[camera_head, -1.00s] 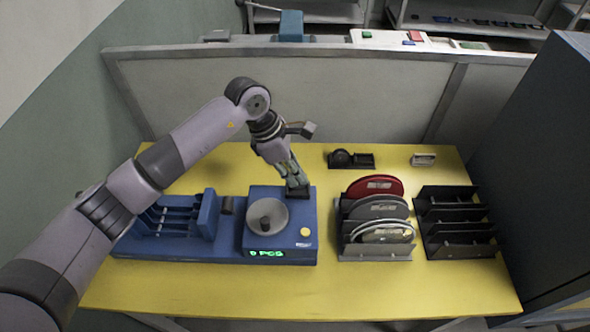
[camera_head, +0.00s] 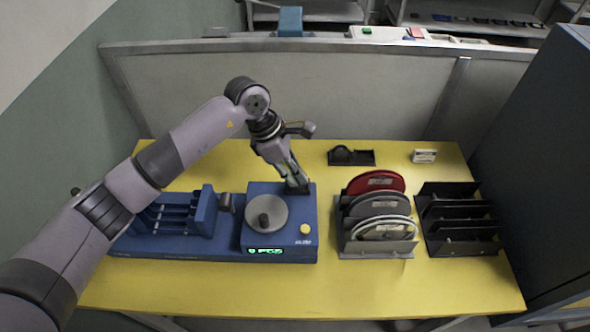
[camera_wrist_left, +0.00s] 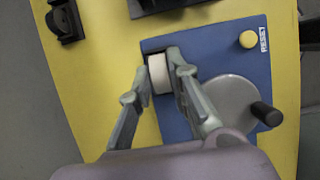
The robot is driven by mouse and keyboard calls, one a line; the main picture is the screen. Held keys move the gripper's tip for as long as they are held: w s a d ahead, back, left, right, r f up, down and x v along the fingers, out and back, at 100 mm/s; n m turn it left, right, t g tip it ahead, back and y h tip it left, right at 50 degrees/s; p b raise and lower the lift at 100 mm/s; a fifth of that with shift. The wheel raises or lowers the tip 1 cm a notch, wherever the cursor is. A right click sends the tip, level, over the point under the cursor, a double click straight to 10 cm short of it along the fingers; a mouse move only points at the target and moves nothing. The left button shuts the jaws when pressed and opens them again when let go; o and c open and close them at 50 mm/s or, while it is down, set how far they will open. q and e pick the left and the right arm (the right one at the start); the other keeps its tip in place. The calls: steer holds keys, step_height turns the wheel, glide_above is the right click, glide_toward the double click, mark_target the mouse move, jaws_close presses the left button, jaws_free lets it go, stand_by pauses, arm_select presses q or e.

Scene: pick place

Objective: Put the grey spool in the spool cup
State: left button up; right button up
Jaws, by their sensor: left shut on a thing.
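My left gripper (camera_head: 294,184) points down at the back right corner of the blue counting device. In the left wrist view its two fingers (camera_wrist_left: 160,70) are shut on a pale grey spool (camera_wrist_left: 159,75). The spool sits at a dark recessed holder (camera_wrist_left: 151,47) on that corner, which looks like the spool cup. I cannot tell whether the spool rests inside it or is held just above. In the head view the fingers mostly hide the spool. My right gripper is not in view.
The blue device (camera_head: 180,246) carries a grey round dish (camera_head: 280,217) and a yellow button (camera_head: 305,229). To its right stand a rack of reels (camera_head: 376,249) and an empty black rack (camera_head: 462,247). A black holder (camera_head: 366,159) and small white box (camera_head: 424,156) lie behind. The yellow table's front is clear.

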arm_select(q)
steer(key=shift+f+b, duration=0.3)
steer(key=o, duration=0.9)
steer(key=shift+o, duration=0.6)
steer(key=shift+o, duration=1.2)
